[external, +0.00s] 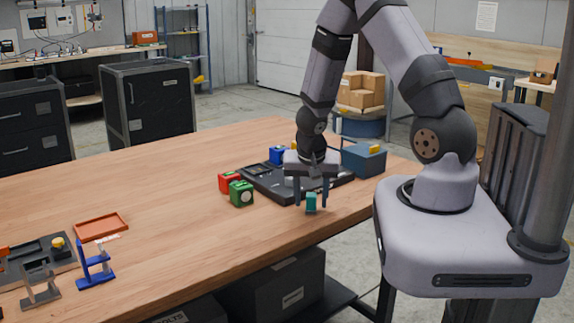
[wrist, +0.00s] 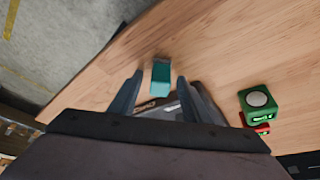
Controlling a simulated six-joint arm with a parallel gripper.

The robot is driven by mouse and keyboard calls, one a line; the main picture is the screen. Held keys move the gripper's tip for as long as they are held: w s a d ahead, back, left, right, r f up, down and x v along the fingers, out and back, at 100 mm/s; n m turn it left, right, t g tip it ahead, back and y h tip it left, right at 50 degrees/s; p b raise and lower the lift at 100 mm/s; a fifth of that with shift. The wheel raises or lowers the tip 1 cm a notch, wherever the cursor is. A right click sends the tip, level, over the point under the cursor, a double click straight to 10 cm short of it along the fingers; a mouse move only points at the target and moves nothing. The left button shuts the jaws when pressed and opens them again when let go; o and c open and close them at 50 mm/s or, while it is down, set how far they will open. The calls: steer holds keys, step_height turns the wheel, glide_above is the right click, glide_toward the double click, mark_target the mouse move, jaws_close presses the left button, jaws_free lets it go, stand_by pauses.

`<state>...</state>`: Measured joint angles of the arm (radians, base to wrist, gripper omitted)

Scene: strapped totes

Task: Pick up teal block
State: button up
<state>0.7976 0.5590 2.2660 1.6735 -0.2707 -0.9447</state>
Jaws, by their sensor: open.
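The teal block (external: 311,202) stands on the wooden table, close to the table's front edge and in front of the black tray. It also shows in the wrist view (wrist: 160,78), lying between the lines of my two fingers. My gripper (external: 311,201) points down over the block, with one finger on each side of it. In the wrist view my gripper (wrist: 158,88) is open, with a gap between each finger and the block. I cannot tell exactly how high the fingertips are above the table.
The black tray (external: 262,184) lies just behind my gripper. A green block (external: 241,193) and a red block (external: 229,181) stand left of it. A blue block (external: 277,154) and a blue-grey box (external: 363,160) are behind. The table's middle is clear.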

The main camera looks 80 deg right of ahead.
jaws_close()
steer(key=shift+r, duration=0.25)
step_height(320, 180, up, 18)
steer(key=p, duration=1.4)
step_height(320, 180, up, 10)
steer(key=b, duration=0.1)
glide_above(311, 194)
steer(key=shift+f, duration=0.2)
steer(key=c, duration=0.7)
jaws_free()
steer(key=c, duration=0.3)
